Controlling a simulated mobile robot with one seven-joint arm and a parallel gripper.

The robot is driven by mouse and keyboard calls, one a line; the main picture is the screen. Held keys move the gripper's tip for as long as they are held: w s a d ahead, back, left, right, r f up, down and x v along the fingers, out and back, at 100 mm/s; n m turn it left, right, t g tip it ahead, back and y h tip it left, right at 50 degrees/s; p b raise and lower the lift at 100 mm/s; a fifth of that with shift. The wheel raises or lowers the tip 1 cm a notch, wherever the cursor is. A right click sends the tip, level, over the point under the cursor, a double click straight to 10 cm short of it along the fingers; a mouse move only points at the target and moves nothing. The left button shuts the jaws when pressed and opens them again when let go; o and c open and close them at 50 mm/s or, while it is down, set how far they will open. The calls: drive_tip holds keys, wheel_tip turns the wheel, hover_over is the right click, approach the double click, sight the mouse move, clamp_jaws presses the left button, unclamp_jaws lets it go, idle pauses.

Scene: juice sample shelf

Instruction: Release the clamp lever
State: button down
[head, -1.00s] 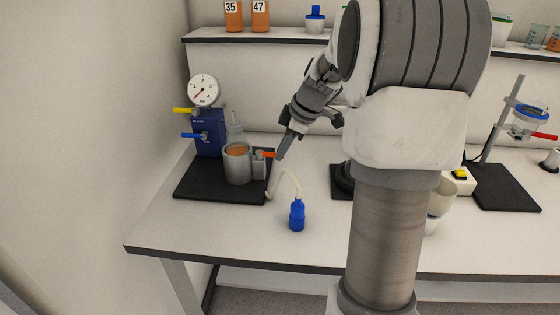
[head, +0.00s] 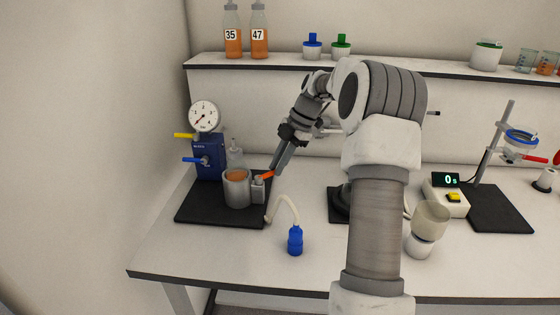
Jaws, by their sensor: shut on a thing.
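The orange clamp lever (head: 266,175) sits on a small grey block (head: 258,190) at the right side of a grey metal cup (head: 237,190) with brownish-orange contents. The lever slants, its right end higher. My gripper (head: 276,171) reaches down from the upper right and is shut on the lever's right end. The fingers hide that end.
A blue unit (head: 210,159) with a gauge (head: 203,116) and yellow and blue handles stands behind the cup on a black mat (head: 197,211).

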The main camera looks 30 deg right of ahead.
drive_tip(key=shift+w+n, duration=0.2)
drive_tip(key=shift+n, duration=0.2)
drive_tip(key=c, duration=0.8)
unclamp_jaws()
drive_tip(key=shift+c, duration=0.2)
drive_tip(key=p+v, duration=0.4)
drive_tip(key=v, duration=1.3)
drive_tip(key=shift+w+r, duration=0.15)
drive_tip(key=shift+r, duration=0.05)
drive_tip(key=shift+r, duration=0.1)
